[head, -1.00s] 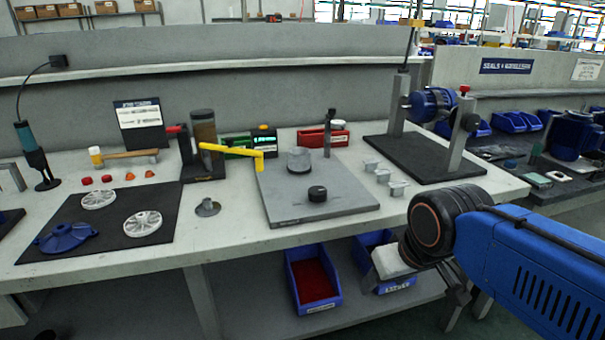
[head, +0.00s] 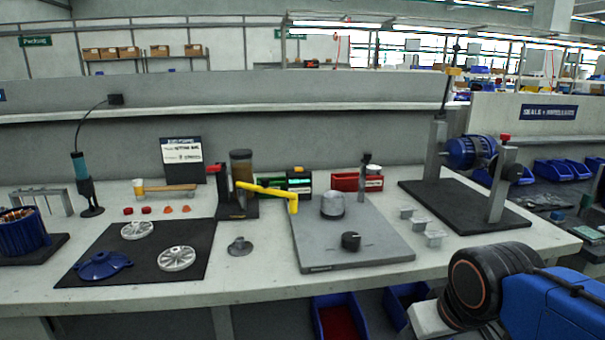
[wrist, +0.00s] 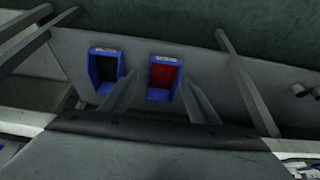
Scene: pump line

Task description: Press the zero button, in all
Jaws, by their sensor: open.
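A small dark box with a lit green display (head: 299,182) stands at the back of the bench, behind the grey plate, with a yellow lever partly in front of it. A zero button cannot be made out clearly at this size. My gripper (wrist: 158,82) shows in the wrist view, its two fingers apart with nothing between them. It points down past the bench edge, above the lower shelf, well away from the box. In the head view my arm is at the lower right and the fingertips are out of frame.
The grey plate (head: 318,248) carries a round metal part and a black knob. A yellow lever (head: 268,190) reaches across behind it. A motor stand (head: 440,195) is at right. Blue bins (head: 338,316) sit below the bench. The bench front between mat and plate is mostly clear.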

